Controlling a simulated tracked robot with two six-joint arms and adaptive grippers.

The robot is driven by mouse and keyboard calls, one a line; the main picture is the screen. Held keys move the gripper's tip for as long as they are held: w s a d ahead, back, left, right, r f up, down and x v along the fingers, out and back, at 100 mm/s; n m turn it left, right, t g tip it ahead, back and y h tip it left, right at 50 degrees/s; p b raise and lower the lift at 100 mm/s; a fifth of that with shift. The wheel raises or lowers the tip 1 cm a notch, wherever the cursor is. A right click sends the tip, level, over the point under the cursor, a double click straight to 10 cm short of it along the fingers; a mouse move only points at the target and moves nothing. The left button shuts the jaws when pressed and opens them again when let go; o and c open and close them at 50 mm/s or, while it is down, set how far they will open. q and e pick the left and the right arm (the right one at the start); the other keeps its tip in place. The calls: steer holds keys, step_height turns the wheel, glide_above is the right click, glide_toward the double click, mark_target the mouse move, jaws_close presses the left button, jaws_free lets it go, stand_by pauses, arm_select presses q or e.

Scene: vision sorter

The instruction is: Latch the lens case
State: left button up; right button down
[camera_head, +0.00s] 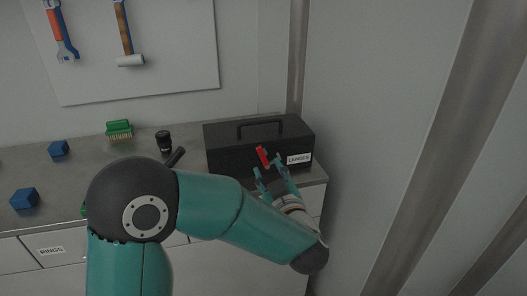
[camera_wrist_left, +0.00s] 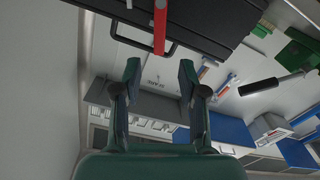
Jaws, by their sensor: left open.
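The black lens case (camera_head: 225,150) with a white LENSES label stands at the right end of the counter, its lid looking down and its carry handle on top. A red latch (camera_head: 263,156) stands out at its front, left of the label. In the left wrist view the red latch (camera_wrist_left: 160,28) crosses the edge of the case (camera_wrist_left: 215,18). I cannot tell if it is fastened. My left gripper (camera_head: 272,171) is open in front of the case, just below the latch. In the wrist view its fingertips (camera_wrist_left: 160,70) are apart with nothing between them. My right gripper is not in view.
A small black cylinder (camera_head: 163,141), a green brush (camera_head: 119,130) and blue blocks (camera_head: 24,198) are on the counter left of the case. A wall (camera_head: 380,120) stands close on the right. Drawers (camera_head: 50,250) line the counter front. Tools hang on a board behind.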

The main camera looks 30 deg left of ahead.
mark_target(261, 154)
arm_select(q)
steer(key=p+x, duration=0.1)
steer(key=x, duration=0.8)
jaws_close()
